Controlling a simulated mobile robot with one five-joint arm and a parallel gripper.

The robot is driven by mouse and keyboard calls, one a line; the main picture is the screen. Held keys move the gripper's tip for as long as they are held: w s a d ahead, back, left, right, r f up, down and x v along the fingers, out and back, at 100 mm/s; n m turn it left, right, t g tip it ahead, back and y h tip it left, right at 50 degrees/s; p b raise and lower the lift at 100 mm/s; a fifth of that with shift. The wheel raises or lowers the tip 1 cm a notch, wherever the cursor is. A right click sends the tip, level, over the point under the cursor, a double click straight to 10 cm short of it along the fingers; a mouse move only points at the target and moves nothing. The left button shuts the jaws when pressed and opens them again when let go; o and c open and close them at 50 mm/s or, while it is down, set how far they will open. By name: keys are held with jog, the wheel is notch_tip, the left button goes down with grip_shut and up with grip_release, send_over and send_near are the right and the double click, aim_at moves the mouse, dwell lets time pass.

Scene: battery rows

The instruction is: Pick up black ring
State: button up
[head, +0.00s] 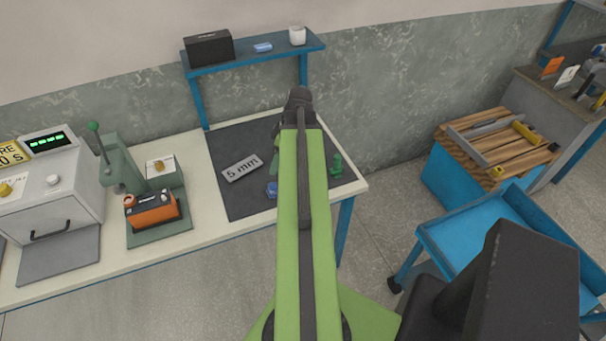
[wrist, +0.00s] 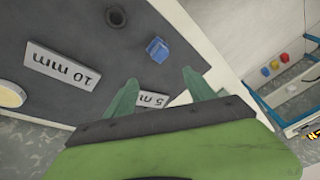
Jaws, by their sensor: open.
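The black ring (wrist: 116,16) lies on the dark mat (wrist: 100,40) near the top of the wrist view. It is dark on dark, and I cannot make it out in the head view, where my arm covers part of the mat. My gripper (wrist: 158,76) is open, with two green fingers apart and nothing between them. The ring is beyond the fingertips, up and to the left in the wrist view. A blue cube (wrist: 157,49) lies just past the fingertips, nearer than the ring.
A "10 mm" plate (wrist: 62,65) and a partly hidden "5 mm" plate (wrist: 152,99) lie on the mat. In the head view, an orange device (head: 153,209) stands left on the bench, a shelf (head: 256,52) behind, and a blue cart (head: 470,232) right.

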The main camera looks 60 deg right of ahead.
jog(key=s+d+r+n+t+p, duration=0.1)
jog(key=s+d+r+p, duration=0.15)
jog(key=s+d, duration=0.8)
jog(key=shift+h, duration=0.3)
jog(key=b+x, duration=0.3)
jog(key=b, duration=0.1)
jog(key=a+b+x, duration=0.1)
jog(key=b+x, duration=0.3)
jog(key=s+b+x, duration=0.1)
jog(key=b+x, duration=0.3)
jog(key=shift+a, duration=0.35)
jog(key=shift+w+f+b, duration=0.25)
jog(key=shift+b, duration=0.05)
jog(key=b+x, duration=0.5)
jog(key=shift+d+f, duration=0.15)
grip_shut()
